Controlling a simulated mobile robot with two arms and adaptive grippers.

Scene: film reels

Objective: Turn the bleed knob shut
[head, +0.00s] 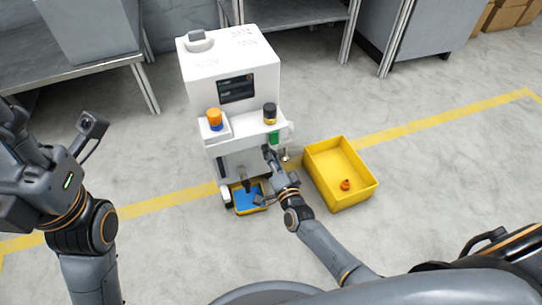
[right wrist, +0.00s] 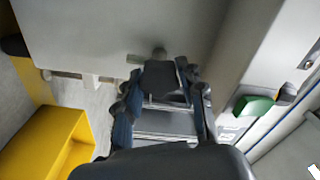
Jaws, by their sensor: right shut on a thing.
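My right gripper (head: 271,157) is at the lower front right of the white machine (head: 222,90). In the right wrist view the gripper (right wrist: 160,95) has its fingers on both sides of a dark knob (right wrist: 165,75), shut on it. I take this as the bleed knob; a short stem (right wrist: 158,53) shows behind it, at the grey face. How far the knob is turned cannot be told, and the gripper hides it in the head view. My left arm is at the left edge, away from the machine; its gripper (head: 12,115) is partly cut off and its opening is unclear.
A yellow bin (head: 322,185) with a small orange piece (head: 345,185) stands right of my right gripper. A yellow-rimmed blue tray (head: 250,198) lies below the machine's front. The machine bears an orange knob (head: 214,116), a black-and-yellow knob (head: 270,112) and a green part (head: 274,137).

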